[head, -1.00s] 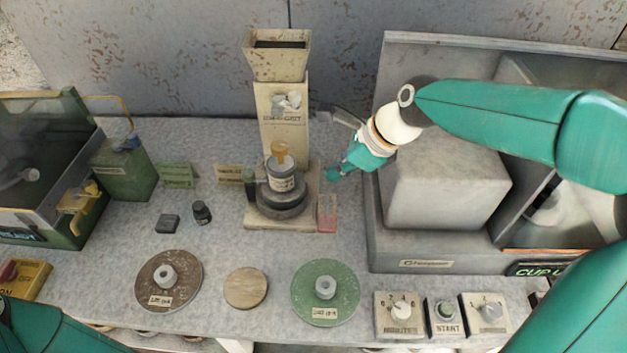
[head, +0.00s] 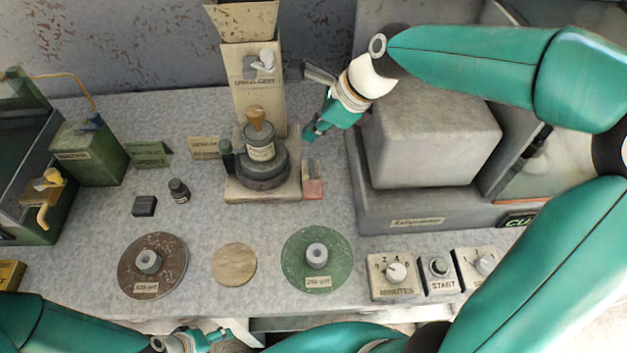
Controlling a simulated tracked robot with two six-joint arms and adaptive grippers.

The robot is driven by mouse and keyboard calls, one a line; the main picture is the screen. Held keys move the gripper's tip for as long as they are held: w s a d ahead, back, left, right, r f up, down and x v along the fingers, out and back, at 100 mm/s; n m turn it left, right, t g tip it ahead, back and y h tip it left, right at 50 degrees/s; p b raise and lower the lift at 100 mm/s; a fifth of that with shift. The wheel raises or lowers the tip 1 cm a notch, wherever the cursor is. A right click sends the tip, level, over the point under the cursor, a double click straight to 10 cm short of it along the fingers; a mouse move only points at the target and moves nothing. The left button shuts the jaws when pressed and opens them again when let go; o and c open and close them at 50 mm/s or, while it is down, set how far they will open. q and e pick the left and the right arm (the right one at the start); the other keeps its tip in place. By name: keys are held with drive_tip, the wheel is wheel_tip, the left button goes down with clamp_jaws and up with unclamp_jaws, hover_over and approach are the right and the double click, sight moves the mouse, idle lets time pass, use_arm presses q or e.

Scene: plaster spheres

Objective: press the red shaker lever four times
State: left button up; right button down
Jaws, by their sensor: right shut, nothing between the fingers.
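The shaker is a cream stand (head: 258,95) with a hopper on top and a dark round pot (head: 262,168) at its foot. A small pale-red piece (head: 313,189), which looks like the red lever, is at the right edge of its base. My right gripper (head: 308,135) is shut and empty, just right of the stand's column. It is above and behind the red piece in the picture, with a visible gap between them. My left gripper (head: 222,336) shows at the bottom edge; its finger opening is too small to judge.
A large grey machine (head: 430,145) stands close to the right of my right gripper. Brown (head: 172,251) and green (head: 295,277) discs and a wooden disc (head: 235,264) lie in front. A dial box (head: 392,288) and start button box (head: 440,285) sit at front right.

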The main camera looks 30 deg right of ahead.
sight(315, 181)
drive_tip(key=f+b, duration=0.1)
drive_tip(key=s+f+b, duration=0.1)
drive_tip(key=f+b, duration=0.1)
drive_tip(key=f, duration=0.1)
drive_tip(key=shift+s+a, duration=0.15)
drive_tip(key=shift+a, duration=0.2)
drive_tip(key=shift+s+a+f+b, duration=0.15)
drive_tip(key=shift+s+f+b, duration=0.15)
drive_tip(key=shift+f+b, duration=0.25)
drive_tip(key=shift+s+a+f+b, duration=0.1)
drive_tip(key=shift+s+f+b, duration=0.2)
drive_tip(key=shift+f+b, duration=0.2)
drive_tip(key=shift+f, duration=0.2)
drive_tip(key=shift+s+f, duration=0.1)
drive_tip(key=shift+f, duration=0.05)
idle(0.4)
drive_tip(key=shift+s+a+f+b, duration=0.15)
drive_tip(key=shift+s+f+b, duration=0.15)
drive_tip(key=shift+f, duration=0.3)
drive_tip(key=shift+s+a+f+b, duration=0.1)
drive_tip(key=shift+s+f+b, duration=0.1)
drive_tip(key=shift+f+b, duration=0.3)
drive_tip(key=shift+s+a+f+b, duration=0.15)
drive_tip(key=shift+s+f+b, duration=0.15)
drive_tip(key=shift+f, duration=0.35)
idle(2.0)
drive_tip(key=shift+w+r, duration=0.1)
